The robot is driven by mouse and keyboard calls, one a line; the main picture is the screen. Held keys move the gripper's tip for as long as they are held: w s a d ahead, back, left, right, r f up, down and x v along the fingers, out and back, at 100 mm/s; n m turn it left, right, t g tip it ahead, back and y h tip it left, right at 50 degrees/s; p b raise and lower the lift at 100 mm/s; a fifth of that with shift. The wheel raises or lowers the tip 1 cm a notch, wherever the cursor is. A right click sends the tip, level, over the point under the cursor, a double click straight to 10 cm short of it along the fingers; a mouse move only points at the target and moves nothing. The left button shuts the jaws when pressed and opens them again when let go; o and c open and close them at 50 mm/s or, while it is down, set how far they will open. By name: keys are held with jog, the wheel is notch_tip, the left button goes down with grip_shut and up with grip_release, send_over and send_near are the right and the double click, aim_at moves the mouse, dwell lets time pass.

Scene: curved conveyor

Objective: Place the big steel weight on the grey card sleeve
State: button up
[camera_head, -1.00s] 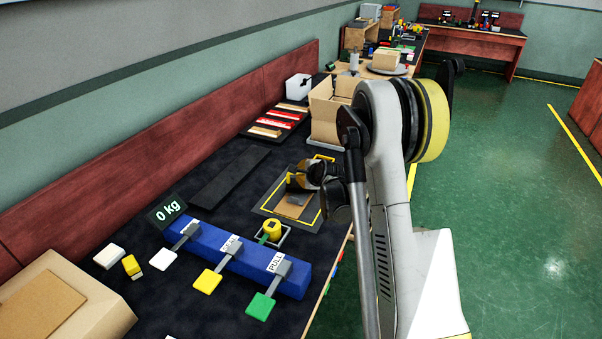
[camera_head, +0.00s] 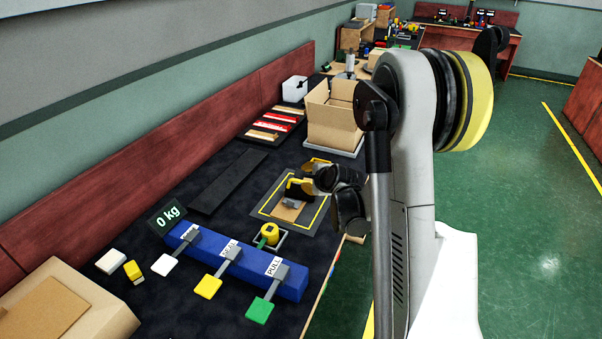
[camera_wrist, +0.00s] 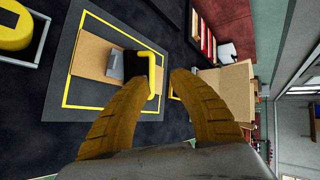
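A grey metal-looking block (camera_wrist: 116,66) sits on a flat tan card (camera_wrist: 92,57) inside a yellow-outlined dark mat (camera_wrist: 62,88). A black piece with a yellow edge or handle (camera_wrist: 151,72) stands right beside the block. In the head view, the block (camera_head: 290,203) and tan card (camera_head: 285,214) show just below my gripper (camera_head: 312,177). In the wrist view, my gripper (camera_wrist: 160,80) has its fingers apart with nothing between the tips; the left fingertip is close to the yellow edge. I cannot tell for sure which piece is the big steel weight or the grey card sleeve.
A blue bar (camera_head: 238,262) with white, yellow and green paddles stands in front, beside a "0 kg" display (camera_head: 167,217). A yellow cylinder (camera_head: 270,233) sits in a square frame. An open carton (camera_head: 334,115) stands behind the mat. A long dark strip (camera_head: 228,180) lies left.

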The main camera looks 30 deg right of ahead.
jog(key=s+a+r+n+g+y, duration=0.1)
jog(key=s+a+r+n+g, duration=0.1)
jog(key=s+a+r+n, duration=0.95)
jog(key=s+a+r+n+g, duration=0.1)
jog(key=s+a+n, duration=0.3)
jog(key=s, duration=0.6)
jog(key=s+a+r+n+g, duration=0.1)
jog(key=s+a+n, duration=0.4)
jog(key=s, duration=0.5)
jog(key=shift+n, duration=0.65)
